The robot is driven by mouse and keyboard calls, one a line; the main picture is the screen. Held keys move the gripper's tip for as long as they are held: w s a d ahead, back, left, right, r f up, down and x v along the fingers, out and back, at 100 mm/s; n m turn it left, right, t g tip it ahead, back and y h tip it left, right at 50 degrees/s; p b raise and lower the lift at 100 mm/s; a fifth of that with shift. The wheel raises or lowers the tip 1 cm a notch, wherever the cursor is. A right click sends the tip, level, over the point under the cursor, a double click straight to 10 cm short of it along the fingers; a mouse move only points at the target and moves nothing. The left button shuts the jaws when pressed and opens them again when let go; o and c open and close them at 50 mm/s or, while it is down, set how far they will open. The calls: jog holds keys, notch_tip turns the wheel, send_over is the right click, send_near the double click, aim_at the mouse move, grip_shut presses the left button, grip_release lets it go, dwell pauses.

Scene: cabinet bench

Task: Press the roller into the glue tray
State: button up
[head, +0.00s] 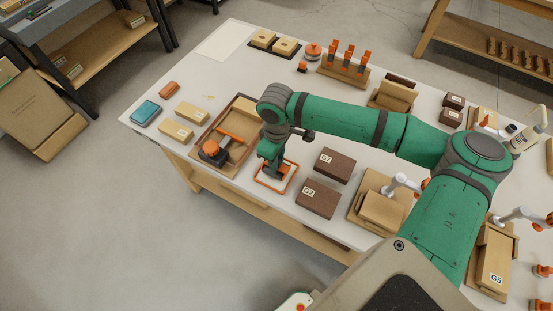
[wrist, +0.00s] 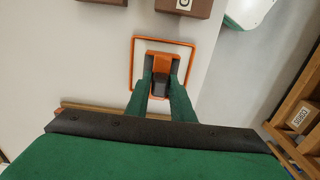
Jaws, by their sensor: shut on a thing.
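My gripper (head: 272,165) points down near the front edge of the bench. In the wrist view its green fingers (wrist: 162,77) are shut on an orange and dark grey piece (wrist: 160,60), which looks like the roller. The piece is over or inside a thin orange rectangular rim (wrist: 166,40), seemingly the glue tray, with a pale interior. The rim also shows under my gripper in the head view (head: 271,189). The fingers hide the near side of the rim and part of the held piece. I cannot tell whether the piece touches the tray's bottom.
A wooden tray (head: 197,160) with an orange-capped dark tool (head: 212,150) stands close on the left. Dark brown blocks (head: 317,199) (head: 334,165) stand on the right. Light blocks (head: 177,131), a blue box (head: 146,113) and an upright orange-handled tool rack (head: 343,75) are farther off.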

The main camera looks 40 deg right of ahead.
jog(key=shift+f, duration=0.7)
dwell(1.6)
jog(key=shift+r, duration=0.1)
jog(key=shift+r, duration=3.45)
